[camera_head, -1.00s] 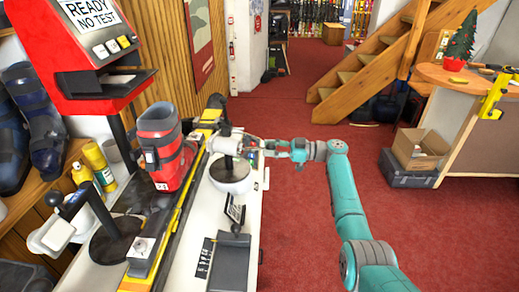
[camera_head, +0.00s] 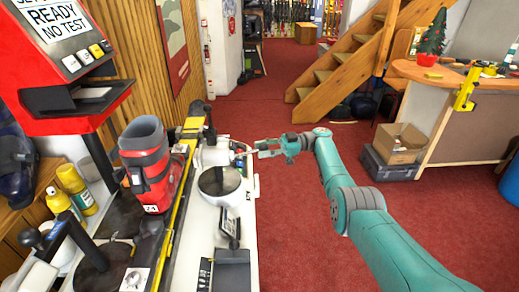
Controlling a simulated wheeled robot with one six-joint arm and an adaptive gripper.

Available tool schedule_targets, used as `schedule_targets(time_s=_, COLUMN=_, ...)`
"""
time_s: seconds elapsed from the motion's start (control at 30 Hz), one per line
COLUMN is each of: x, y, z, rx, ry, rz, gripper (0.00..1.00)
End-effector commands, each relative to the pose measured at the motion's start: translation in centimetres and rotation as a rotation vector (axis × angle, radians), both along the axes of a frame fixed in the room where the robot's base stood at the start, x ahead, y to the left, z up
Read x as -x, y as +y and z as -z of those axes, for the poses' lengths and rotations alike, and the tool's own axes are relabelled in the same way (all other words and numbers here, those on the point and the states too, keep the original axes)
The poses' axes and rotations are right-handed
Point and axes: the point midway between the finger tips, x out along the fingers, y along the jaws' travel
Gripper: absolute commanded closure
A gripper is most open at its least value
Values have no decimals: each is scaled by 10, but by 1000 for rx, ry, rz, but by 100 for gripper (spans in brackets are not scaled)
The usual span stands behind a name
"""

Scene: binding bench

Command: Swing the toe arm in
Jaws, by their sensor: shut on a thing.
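The toe arm (camera_head: 240,152) is a small, thin part on the far right side of the bench, beside a pale grey cylindrical unit. My gripper (camera_head: 258,150) reaches in from the right, level with it, and is shut on its end. The fingertips are small in this view, so the exact grasp is hard to make out. A red and black ski boot (camera_head: 148,165) stands upright on a yellow-edged ski (camera_head: 172,222) to the left of the unit. A white and grey round bowl-like part (camera_head: 219,183) sits just in front of the unit.
A red test machine (camera_head: 62,68) stands at the left, with yellow bottles (camera_head: 76,188) below it. Red carpet (camera_head: 285,220) is open right of the bench. A cardboard box (camera_head: 398,145) on a dark case, a counter and wooden stairs (camera_head: 345,70) stand farther off.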

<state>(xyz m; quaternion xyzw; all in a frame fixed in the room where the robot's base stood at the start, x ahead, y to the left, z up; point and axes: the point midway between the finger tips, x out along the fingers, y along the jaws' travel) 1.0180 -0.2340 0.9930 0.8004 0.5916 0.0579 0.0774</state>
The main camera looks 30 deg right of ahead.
Motion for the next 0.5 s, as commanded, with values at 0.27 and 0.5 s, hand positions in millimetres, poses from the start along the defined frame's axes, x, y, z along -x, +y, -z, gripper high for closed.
schedule_targets(time_s=0.27, x=-2, y=0, z=2, rx=3, ry=3, rz=9, gripper=100)
schedule_targets(time_s=0.5, x=-2, y=0, z=1, rx=3, ry=2, rz=6, gripper=37)
